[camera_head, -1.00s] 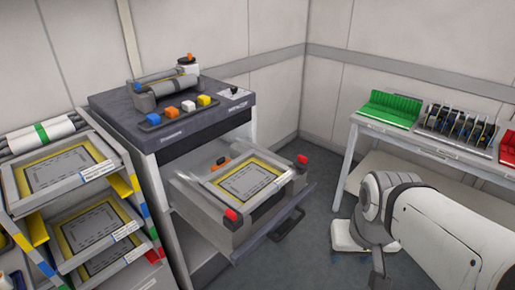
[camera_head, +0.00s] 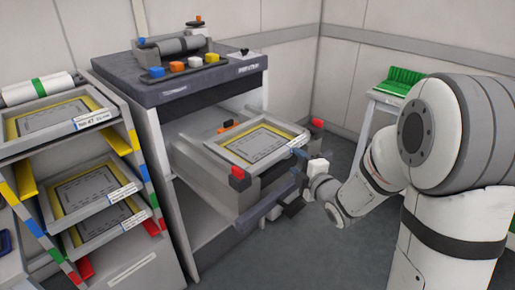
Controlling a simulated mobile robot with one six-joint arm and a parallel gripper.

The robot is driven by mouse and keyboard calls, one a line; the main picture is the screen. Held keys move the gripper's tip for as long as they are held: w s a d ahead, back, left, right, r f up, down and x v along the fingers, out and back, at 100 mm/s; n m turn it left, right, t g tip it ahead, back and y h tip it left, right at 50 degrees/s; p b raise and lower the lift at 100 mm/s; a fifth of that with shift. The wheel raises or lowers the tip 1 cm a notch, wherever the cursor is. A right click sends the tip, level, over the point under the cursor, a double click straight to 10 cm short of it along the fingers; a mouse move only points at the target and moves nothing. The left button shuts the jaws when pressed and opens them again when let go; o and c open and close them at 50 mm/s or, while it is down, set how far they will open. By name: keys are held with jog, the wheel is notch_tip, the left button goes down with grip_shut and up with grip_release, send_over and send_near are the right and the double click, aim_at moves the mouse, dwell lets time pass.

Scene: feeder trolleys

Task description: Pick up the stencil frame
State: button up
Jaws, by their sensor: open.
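A stencil frame (camera_head: 278,137) with a grey rim and yellow border lies in the pulled-out drawer (camera_head: 192,160) of the dark-topped machine. More framed stencils sit on the left rack, an upper one (camera_head: 87,119) and a lower one (camera_head: 118,194), with white labels on their front edges. My gripper (camera_head: 298,163) is at the front right edge of the drawer, close to the frame's near right corner. It is open, but small and partly hidden; I cannot tell whether its fingers touch the frame.
A drawer handle (camera_head: 262,212) juts out in front. The machine top (camera_head: 115,69) holds a roller and coloured blocks. A table with a green rack (camera_head: 400,82) is behind my arm. Grey floor is clear at front.

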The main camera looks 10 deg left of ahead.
aim_at(281, 157)
jog(key=shift+a+f+n+y+b, duration=0.3)
jog(key=shift+a+f+n+y, duration=0.3)
jog(key=shift+a+n+y, duration=0.35)
jog(key=shift+w+a+r+n+y, duration=0.1)
jog(key=shift+a+n+y, duration=0.05)
jog(key=shift+n+y, duration=0.1)
jog(key=x, duration=0.7)
jog(key=shift+w+f, duration=0.2)
jog(key=shift+f, duration=0.2)
jog(key=shift+c, duration=0.6)
grip_shut()
